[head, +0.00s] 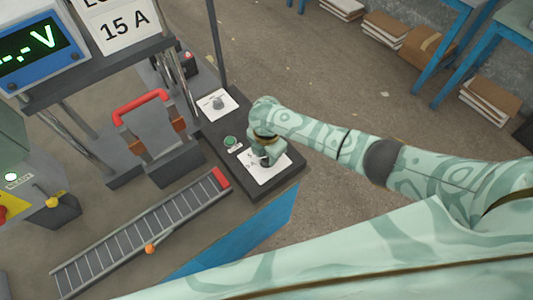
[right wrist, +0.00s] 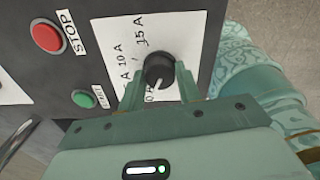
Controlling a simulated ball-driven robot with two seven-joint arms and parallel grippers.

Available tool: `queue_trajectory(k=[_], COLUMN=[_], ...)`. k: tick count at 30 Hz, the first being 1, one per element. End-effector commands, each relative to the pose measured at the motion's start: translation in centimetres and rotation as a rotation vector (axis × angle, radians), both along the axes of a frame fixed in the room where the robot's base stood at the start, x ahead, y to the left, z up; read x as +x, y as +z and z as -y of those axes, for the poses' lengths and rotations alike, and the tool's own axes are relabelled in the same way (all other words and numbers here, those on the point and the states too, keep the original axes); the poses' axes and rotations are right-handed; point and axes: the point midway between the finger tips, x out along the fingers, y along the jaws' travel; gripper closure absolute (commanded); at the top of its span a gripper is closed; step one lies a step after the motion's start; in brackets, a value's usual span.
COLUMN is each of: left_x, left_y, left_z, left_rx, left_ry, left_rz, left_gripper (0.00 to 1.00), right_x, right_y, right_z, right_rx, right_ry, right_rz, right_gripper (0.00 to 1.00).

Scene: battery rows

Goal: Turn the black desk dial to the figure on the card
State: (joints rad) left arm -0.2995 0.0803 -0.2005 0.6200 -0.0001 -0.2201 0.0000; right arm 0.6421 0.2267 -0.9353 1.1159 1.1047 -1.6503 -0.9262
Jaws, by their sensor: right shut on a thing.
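The black desk dial (right wrist: 158,70) sits on a white plate marked with figures including 10 A and 15 A (right wrist: 136,50). Its pale pointer line faces the bottom of the right wrist view, away from the 15 A mark. My right gripper (right wrist: 160,86) is shut on the dial, one finger on each side. In the head view the right gripper (head: 266,152) is over the near plate of the dark desk box (head: 285,183) and hides the dial. The card (head: 125,27) at the upper left reads 15 A, its top line cut off. My left gripper is not in view.
A green START button (right wrist: 83,98) and a red STOP button (right wrist: 45,37) are beside the dial plate. Another knob (head: 218,102) stands farther back on the box. A red-handled switch (head: 143,105), a long slotted rack (head: 140,235) and a voltage display (head: 35,45) are to the left.

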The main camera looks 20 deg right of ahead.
Motion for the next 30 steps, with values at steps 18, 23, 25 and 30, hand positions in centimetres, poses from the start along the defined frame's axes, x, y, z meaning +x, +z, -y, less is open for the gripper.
queue_trajectory(k=[18,23,25,30], left_x=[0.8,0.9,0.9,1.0], left_y=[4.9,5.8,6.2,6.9], left_z=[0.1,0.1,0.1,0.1], left_rx=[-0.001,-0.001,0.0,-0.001], left_ry=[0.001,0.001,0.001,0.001], left_rz=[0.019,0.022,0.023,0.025], left_gripper=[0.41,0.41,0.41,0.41], right_x=[-0.1,-0.1,-0.1,-0.1], right_y=[0.4,0.3,0.3,0.2], right_z=[-0.1,-0.1,-0.2,-0.1], right_rx=[0.001,0.0,0.001,0.001], right_ry=[-0.462,-0.615,-0.681,-0.842], right_rz=[-0.003,-0.002,-0.003,-0.003], right_gripper=[0.89,0.89,0.89,0.89])
